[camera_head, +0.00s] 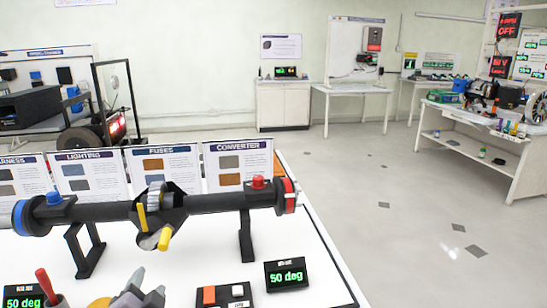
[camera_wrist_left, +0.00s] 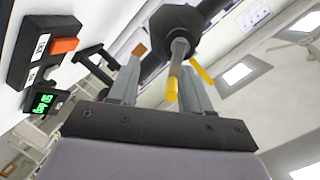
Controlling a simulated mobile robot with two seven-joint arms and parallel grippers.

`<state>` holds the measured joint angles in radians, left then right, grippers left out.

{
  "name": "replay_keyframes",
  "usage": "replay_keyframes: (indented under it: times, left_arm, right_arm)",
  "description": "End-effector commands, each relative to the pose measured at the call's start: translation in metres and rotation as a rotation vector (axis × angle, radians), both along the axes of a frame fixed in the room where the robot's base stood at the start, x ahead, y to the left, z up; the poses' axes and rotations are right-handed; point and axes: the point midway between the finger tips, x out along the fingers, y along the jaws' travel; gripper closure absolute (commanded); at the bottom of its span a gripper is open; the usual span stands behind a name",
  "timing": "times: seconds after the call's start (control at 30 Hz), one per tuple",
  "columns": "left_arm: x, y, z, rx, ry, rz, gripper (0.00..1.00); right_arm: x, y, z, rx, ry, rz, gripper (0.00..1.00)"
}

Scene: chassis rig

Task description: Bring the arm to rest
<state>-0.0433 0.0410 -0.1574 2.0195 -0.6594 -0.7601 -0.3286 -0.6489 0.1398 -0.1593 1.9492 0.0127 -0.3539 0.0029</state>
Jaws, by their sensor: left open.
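My left gripper (camera_head: 146,286) shows at the bottom of the head view, low in front of the axle rig. In the left wrist view my left gripper (camera_wrist_left: 160,75) has its two grey fingers apart, with nothing visibly held. The black axle (camera_head: 105,211) lies level on stands, with a blue end on the left and a red end on the right. Its dark centre hub (camera_wrist_left: 178,28) with yellow levers (camera_wrist_left: 172,88) shows beyond the fingers in the wrist view; contact cannot be told. My right gripper is not in view.
The white table (camera_head: 200,265) holds a switch box (camera_head: 224,296), a green "50 deg" display (camera_head: 286,275) and a red-handled item (camera_head: 46,286). Information boards (camera_head: 239,165) stand behind the axle. A side bench (camera_head: 480,135) stands at right; the floor between is clear.

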Motion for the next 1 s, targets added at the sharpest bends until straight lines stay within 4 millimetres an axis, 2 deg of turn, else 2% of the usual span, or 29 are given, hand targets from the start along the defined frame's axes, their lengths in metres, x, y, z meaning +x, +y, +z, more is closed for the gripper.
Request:
replay_keyframes:
  times: [0.03,0.1,0.23,0.43,0.67,1.0]
  left_arm:
    - [-0.023,0.004,-0.023,-0.091,0.080,0.030,0.52]
    - [-0.058,0.005,-0.052,-0.234,0.201,0.077,0.52]
    - [-0.120,-0.001,-0.090,-0.446,0.408,0.151,0.52]
    - [-0.196,-0.017,-0.117,-0.639,0.656,0.230,0.52]
    - [-0.272,-0.037,-0.124,-0.778,0.903,0.297,0.52]
    - [-0.236,-0.045,-0.154,-0.812,0.747,0.196,0.52]
  right_arm:
    - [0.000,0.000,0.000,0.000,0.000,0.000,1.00]
    - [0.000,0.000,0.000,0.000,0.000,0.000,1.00]
    - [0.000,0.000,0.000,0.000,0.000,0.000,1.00]
    - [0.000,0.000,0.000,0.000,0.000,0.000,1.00]
    - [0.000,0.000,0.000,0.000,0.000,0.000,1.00]
    - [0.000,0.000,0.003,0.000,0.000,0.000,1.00]
